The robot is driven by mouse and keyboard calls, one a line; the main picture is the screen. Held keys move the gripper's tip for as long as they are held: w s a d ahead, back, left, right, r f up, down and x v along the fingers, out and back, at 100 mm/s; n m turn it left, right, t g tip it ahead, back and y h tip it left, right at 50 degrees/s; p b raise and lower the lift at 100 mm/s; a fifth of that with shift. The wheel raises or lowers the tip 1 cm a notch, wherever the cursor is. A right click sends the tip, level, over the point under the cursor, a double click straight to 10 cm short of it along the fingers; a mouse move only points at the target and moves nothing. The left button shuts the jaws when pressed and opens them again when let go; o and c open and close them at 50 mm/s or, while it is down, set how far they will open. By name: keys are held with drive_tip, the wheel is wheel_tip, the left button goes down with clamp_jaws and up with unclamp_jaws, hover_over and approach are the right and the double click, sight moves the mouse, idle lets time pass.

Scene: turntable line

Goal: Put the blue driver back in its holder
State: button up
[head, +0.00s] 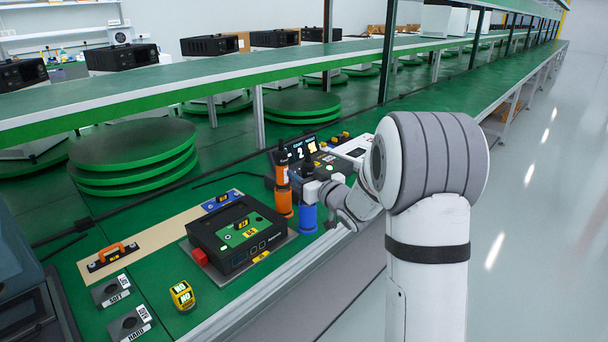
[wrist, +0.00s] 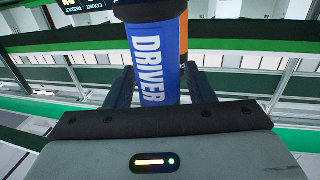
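The blue driver has a dark top that shows in the head view (head: 307,169). Its blue body with the word DRIVER stands upright between the fingers in the wrist view (wrist: 150,65). My gripper (head: 313,189) reaches it from the right and appears shut on it; the fingers (wrist: 160,85) lie close on both sides. A blue cylindrical holder (head: 308,220) stands directly below. The driver lines up with it, but my gripper hides the join, so I cannot tell whether the driver is seated. The driver's lower end is hidden in the wrist view.
An orange driver (head: 282,174) stands upright in an orange holder close on the left. A black device (head: 238,238) sits on a grey plate left of the holders. A count display (head: 300,151) stands behind. The bench's front edge is close to the holders.

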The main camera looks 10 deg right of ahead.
drive_tip(key=shift+o, duration=0.7)
drive_tip(key=shift+f, duration=0.1)
drive_tip(key=v, duration=0.7)
drive_tip(key=shift+s+d, duration=0.2)
drive_tip(key=shift+s, duration=0.2)
drive_tip(key=s+d+r+m+g+h+p, duration=0.35)
drive_tip(key=s+r+g+h+p, duration=0.2)
drive_tip(key=s+h+p, duration=0.3)
drive_tip(key=s+a+r+g+p, duration=0.1)
drive_tip(key=s+a+g+p, duration=0.1)
drive_tip(key=s, duration=0.6)
drive_tip(key=s+a+r+g+y+p, duration=0.1)
drive_tip(key=s+a+g, duration=0.1)
drive_tip(key=s, duration=0.5)
drive_tip(key=s+a+r+m+g+p, duration=0.1)
drive_tip(key=s+g, duration=0.3)
drive_tip(key=s, duration=0.4)
drive_tip(key=shift+s+a+r+p, duration=0.35)
drive_tip(key=shift+a+p, duration=0.15)
drive_tip(key=shift+p, duration=0.3)
